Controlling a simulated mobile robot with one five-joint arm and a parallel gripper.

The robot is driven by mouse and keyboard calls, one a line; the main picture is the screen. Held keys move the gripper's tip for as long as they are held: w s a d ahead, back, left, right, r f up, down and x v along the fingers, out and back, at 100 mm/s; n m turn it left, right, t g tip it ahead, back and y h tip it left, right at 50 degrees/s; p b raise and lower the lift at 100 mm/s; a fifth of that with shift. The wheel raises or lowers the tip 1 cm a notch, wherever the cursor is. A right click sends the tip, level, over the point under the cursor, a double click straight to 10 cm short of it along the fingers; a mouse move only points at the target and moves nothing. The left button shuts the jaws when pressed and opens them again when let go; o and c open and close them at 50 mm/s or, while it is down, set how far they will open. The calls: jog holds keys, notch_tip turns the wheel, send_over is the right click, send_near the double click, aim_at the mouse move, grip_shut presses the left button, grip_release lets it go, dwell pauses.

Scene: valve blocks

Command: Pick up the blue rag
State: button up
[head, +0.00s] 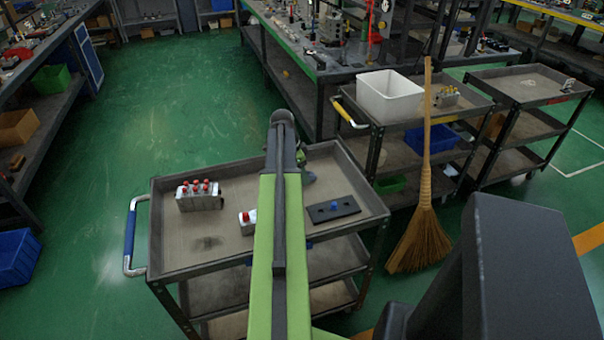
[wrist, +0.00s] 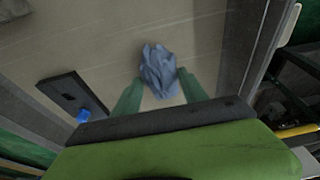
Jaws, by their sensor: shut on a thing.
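The blue rag (wrist: 158,68) is a small crumpled bundle, seen in the wrist view over the cart top. My gripper (wrist: 160,80) is shut on it, with one green finger at each side of the rag. From this view I cannot tell whether the rag touches the cart surface.
The cart top (head: 240,235) has a raised rim. On it are a valve block with red caps (head: 199,195), a smaller red-capped block (head: 247,217) and a dark plate with a blue knob (head: 333,208). A broom (head: 425,200) stands right of the cart.

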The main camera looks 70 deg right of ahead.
notch_tip(320, 180, up, 4)
jog(key=p, duration=0.2)
jog(key=shift+f+p, duration=0.15)
jog(key=shift+p, duration=0.2)
jog(key=s+a+r+p, duration=0.1)
jog(key=s+r+p, duration=0.5)
jog(key=s, duration=0.5)
jog(key=shift+s, duration=0.35)
jog(key=o, duration=0.8)
jog(key=c, duration=0.5)
jog(key=shift+s, duration=0.1)
